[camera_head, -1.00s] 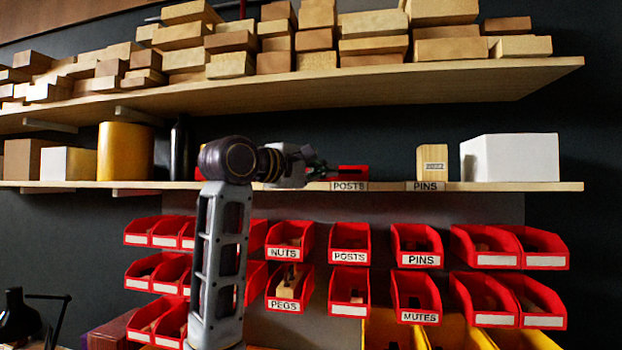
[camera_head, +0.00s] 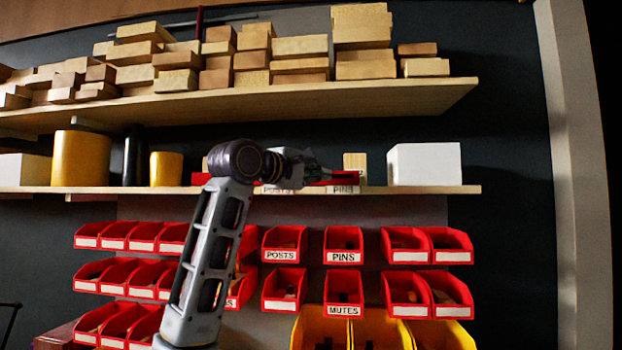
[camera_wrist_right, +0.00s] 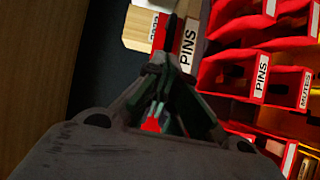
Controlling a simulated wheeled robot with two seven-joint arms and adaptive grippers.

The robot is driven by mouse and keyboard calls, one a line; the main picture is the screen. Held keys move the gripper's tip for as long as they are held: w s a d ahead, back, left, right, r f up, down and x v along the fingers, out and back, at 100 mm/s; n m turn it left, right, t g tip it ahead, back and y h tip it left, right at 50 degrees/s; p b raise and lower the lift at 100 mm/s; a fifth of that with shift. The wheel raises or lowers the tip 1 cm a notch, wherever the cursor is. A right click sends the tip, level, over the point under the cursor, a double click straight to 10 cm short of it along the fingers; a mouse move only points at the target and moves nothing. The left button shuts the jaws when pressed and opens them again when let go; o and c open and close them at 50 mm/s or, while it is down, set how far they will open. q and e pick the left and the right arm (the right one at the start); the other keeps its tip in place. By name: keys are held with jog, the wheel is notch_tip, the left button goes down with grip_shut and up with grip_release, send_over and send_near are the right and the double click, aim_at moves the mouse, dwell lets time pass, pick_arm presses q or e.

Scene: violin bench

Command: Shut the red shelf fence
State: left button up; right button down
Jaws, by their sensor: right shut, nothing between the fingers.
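The red shelf fence (camera_head: 342,179) is a low red bar along the front of the lower shelf. My right forearm and gripper hide its middle, and its left end shows beyond my wrist. Its right end overlaps the lower part of the wooden block behind the PINS shelf label (camera_head: 343,189). My right gripper (camera_head: 334,174) is shut and empty, its tips at the fence near that end; I cannot tell whether they touch it. My left gripper is out of view.
The lower shelf (camera_head: 425,190) holds a white box (camera_head: 424,164) to the right and yellow cylinders to the left. An upper shelf (camera_head: 300,103) carries stacked wood blocks. Several red bins, such as the MUTES bin (camera_head: 343,293), hang below.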

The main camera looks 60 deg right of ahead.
jog(key=a, duration=1.1)
jog(key=shift+s+r, duration=0.15)
dwell(0.8)
jog(key=shift+a, duration=0.1)
dwell(0.5)
